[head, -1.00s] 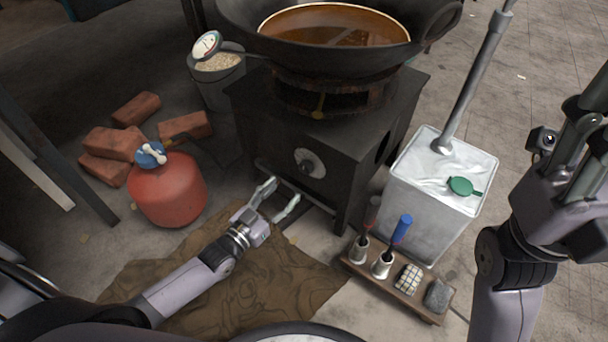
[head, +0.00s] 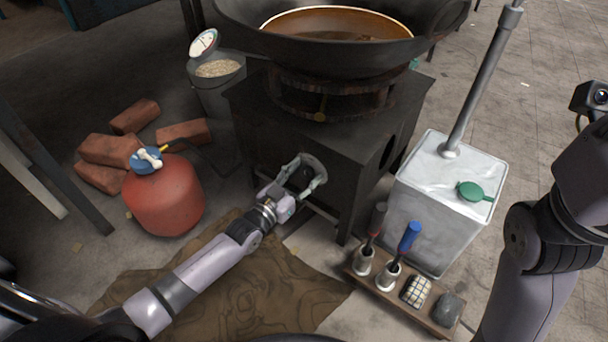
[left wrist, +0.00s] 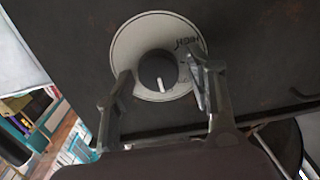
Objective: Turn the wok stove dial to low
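The wok stove (head: 345,145) is a dark box with a wok (head: 340,45) of brown liquid on top. Its dial is a black knob with a white pointer on a pale round plate with dark lettering. In the left wrist view the dial knob (left wrist: 158,72) lies between and ahead of my open fingers; its pointer aims downward. My left gripper (left wrist: 155,95) is open and straddles the lower part of the plate. In the head view my left gripper (head: 302,178) is at the stove front and covers part of the dial. My right gripper is out of the head view; only my right arm shows.
A red gas tank (head: 162,200) and several bricks (head: 110,150) stand at left. A white metal can (head: 435,215) with a green cap is right of the stove. A wooden tool rack (head: 385,292) stands in front. A brown cloth (head: 255,290) lies below my left arm.

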